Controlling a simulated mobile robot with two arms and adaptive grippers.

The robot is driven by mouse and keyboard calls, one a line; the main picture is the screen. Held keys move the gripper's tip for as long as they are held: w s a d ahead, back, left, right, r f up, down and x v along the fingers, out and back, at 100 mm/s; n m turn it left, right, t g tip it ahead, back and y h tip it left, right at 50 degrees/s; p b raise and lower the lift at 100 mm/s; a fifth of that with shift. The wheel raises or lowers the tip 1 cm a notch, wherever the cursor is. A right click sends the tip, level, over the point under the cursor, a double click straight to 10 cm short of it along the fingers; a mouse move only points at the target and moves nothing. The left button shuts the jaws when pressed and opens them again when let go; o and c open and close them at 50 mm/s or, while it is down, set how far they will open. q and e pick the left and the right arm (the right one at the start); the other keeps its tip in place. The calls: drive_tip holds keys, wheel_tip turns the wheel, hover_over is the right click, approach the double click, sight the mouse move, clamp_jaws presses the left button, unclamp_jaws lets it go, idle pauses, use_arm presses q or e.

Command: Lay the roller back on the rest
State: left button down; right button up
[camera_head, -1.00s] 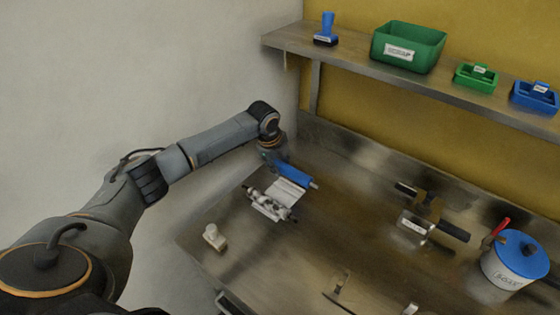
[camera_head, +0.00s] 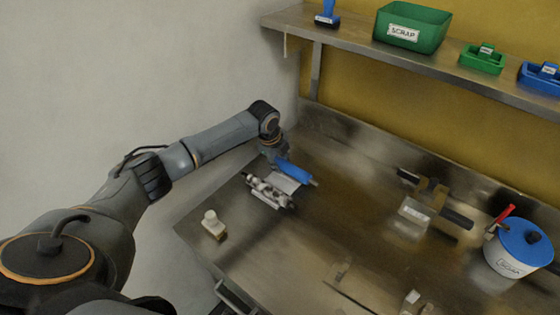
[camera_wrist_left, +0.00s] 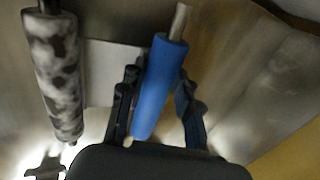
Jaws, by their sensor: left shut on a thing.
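A blue roller (camera_head: 293,172) with a pale end pin is held by my left gripper (camera_head: 274,155), over the left part of the steel bench. In the left wrist view the blue roller (camera_wrist_left: 160,88) lies between the two black fingers of the left gripper (camera_wrist_left: 157,105). A mottled grey-white roller (camera_head: 268,190) lies close beside it, apart from the fingers; it also shows in the left wrist view (camera_wrist_left: 53,80). A pale plate (camera_head: 288,183) shows between the two rollers. I cannot tell which fitting is the rest. My right gripper is not in view.
A bracketed fitting (camera_head: 416,211) with a dark bar stands at centre right. A blue-lidded pot (camera_head: 510,262) stands at far right. A small pale block (camera_head: 212,225) is near the left edge. A shelf with bins (camera_head: 412,28) runs above. The bench middle is clear.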

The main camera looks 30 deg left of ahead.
use_arm(q)
drive_tip(key=shift+p, duration=0.3)
drive_tip(key=shift+f, duration=0.1)
idle(0.8)
drive_tip(key=c, duration=0.9)
unclamp_jaws()
drive_tip(key=shift+o, duration=0.2)
wheel_tip(320, 180, up, 7)
drive_tip(key=p, duration=0.6)
drive_tip(key=shift+p, duration=0.35)
